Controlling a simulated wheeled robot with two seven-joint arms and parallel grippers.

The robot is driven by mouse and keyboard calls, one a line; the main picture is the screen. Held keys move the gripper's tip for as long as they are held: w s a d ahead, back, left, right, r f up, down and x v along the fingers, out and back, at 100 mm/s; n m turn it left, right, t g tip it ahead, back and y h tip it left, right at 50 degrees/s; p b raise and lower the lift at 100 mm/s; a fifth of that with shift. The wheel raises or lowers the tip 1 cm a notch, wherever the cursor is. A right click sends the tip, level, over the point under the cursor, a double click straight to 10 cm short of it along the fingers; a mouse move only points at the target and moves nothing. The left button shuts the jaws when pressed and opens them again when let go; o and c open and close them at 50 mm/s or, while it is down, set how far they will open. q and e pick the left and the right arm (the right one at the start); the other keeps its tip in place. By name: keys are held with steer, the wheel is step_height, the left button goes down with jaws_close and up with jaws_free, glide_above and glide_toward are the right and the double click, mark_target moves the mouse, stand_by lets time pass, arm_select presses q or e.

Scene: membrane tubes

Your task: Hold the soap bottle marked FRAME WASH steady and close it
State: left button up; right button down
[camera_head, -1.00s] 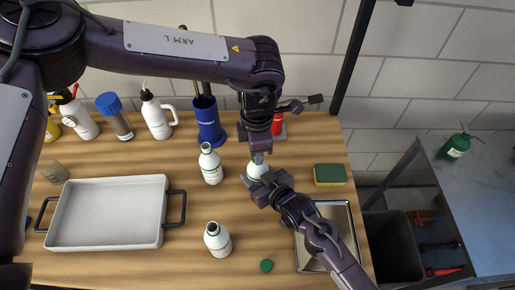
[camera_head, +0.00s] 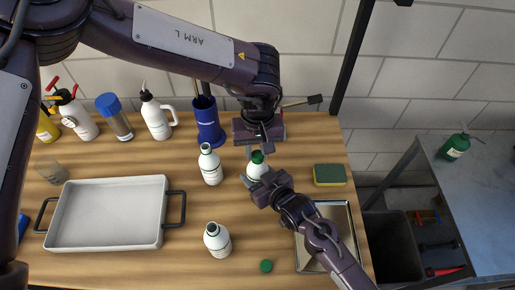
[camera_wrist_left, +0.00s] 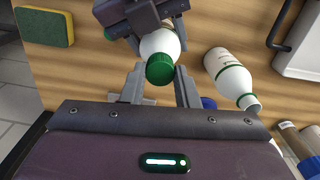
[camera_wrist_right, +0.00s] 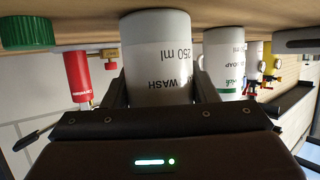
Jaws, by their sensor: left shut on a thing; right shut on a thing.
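The white FRAME WASH bottle (camera_head: 257,171) stands upright on the table. In the right wrist view its body (camera_wrist_right: 158,65) shows "WASH" and "250 ml" upside down. My right gripper (camera_head: 262,184) is shut around the bottle's body. A green cap (camera_head: 257,157) sits at the bottle's mouth; whether it is fully seated I cannot tell. My left gripper (camera_head: 264,145) reaches down from above, its fingers at the cap. In the left wrist view the cap (camera_wrist_left: 160,69) is between the fingertips. A loose green cap (camera_head: 266,266) lies near the table's front.
Two open white bottles stand nearby, one left (camera_head: 211,168) and one in front (camera_head: 217,240). A white tray (camera_head: 108,181) is at the left, a metal tray (camera_head: 347,226) at the right, with a sponge (camera_head: 329,174) behind it. A blue holder (camera_head: 209,125) stands at the back.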

arm_select(q)
steer(key=o, duration=0.9)
steer(key=shift+r, duration=2.25)
